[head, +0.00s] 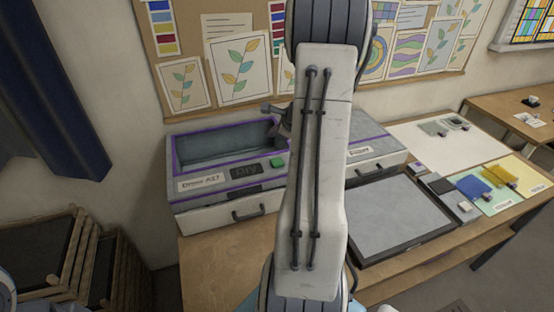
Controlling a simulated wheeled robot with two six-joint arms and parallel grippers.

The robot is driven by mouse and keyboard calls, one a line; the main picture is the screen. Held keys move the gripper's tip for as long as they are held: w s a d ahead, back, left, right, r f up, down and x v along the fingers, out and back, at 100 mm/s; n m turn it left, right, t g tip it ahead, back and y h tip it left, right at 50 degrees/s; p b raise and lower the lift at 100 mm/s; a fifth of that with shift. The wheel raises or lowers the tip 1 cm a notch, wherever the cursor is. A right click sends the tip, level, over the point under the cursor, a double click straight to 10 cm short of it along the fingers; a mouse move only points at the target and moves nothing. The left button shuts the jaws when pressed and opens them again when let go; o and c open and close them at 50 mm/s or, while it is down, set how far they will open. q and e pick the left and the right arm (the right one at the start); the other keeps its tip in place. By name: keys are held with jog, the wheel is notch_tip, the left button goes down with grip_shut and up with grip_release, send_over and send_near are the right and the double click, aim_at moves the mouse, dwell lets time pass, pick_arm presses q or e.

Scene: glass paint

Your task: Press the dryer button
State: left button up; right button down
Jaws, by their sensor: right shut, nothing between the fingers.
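The dryer (240,216) is a grey box with a purple-edged window on top, standing on the wooden table left of centre. Its green button (278,162) sits on the front panel beside a dark display (244,171). My right arm rises through the middle of the view and hides the dryer's middle part. My right gripper (272,119) shows only partly, as dark parts at the left edge of the arm, above and behind the button. It is shut and empty, apart from the button in the picture. My left gripper is not in view.
A dark-framed grey panel (400,217) lies on the table to the right. Blue (472,187) and yellow (500,174) pieces lie on sheets beyond it. Wooden racks (60,248) stand at the lower left. A pinboard (225,24) hangs on the wall behind.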

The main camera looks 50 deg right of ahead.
jog(key=shift+s+d+f+m, duration=0.1)
jog(key=shift+s+d+m, duration=0.45)
jog(key=shift+d, duration=0.35)
notch_tip(320, 180, down, 8)
jog(key=b, duration=0.6)
jog(key=shift+f+b, duration=0.15)
jog(key=shift+b, duration=0.2)
jog(key=shift+f+b, duration=0.25)
jog(key=shift+b, duration=0.1)
dwell(0.8)
jog(key=shift+f+b, duration=0.4)
jog(key=shift+b, duration=0.25)
